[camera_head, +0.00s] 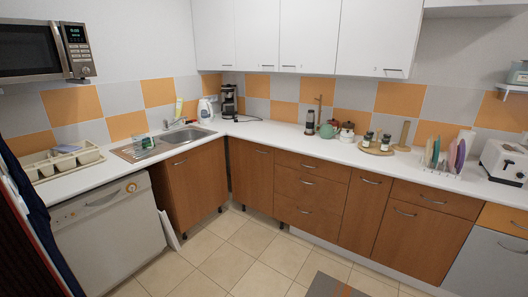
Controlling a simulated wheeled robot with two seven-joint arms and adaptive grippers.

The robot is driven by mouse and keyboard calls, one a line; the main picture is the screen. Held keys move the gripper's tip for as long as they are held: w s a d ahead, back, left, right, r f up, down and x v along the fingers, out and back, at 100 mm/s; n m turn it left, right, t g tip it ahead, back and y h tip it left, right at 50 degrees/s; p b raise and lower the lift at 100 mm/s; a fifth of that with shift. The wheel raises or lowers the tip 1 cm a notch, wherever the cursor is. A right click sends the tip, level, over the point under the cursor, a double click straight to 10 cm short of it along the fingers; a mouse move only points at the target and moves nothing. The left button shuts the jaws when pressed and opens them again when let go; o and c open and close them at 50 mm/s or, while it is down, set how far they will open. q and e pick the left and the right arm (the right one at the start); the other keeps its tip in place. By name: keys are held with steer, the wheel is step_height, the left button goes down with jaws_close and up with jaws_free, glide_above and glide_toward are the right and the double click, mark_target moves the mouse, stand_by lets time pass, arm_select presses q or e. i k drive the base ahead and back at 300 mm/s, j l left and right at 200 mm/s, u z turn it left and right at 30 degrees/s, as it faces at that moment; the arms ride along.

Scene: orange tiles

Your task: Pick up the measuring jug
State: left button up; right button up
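A small clear container with green on it (142,141) stands on the metal drainboard (128,153) left of the sink. It looks like the measuring jug, but it is too small to be sure. Neither of my grippers shows in the head view, and nothing is seen touching the container.
The white counter (262,131) runs in an L along two walls. A sink (188,136), a white kettle (206,111) and a coffee maker (228,100) are near the corner. A cutlery tray (65,162) lies at left, above a dishwasher (110,235). The tiled floor (235,255) is largely clear.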

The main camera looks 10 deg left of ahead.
mark_target(140, 142)
steer(key=i+l+u, duration=0.1)
steer(key=i+u, duration=0.3)
steer(key=i, duration=0.5)
steer(key=i+u, duration=0.4)
steer(key=i, duration=0.65)
steer(key=i+u, duration=0.2)
steer(key=i, duration=0.55)
steer(key=i+l+u, duration=0.15)
steer(key=i, duration=0.6)
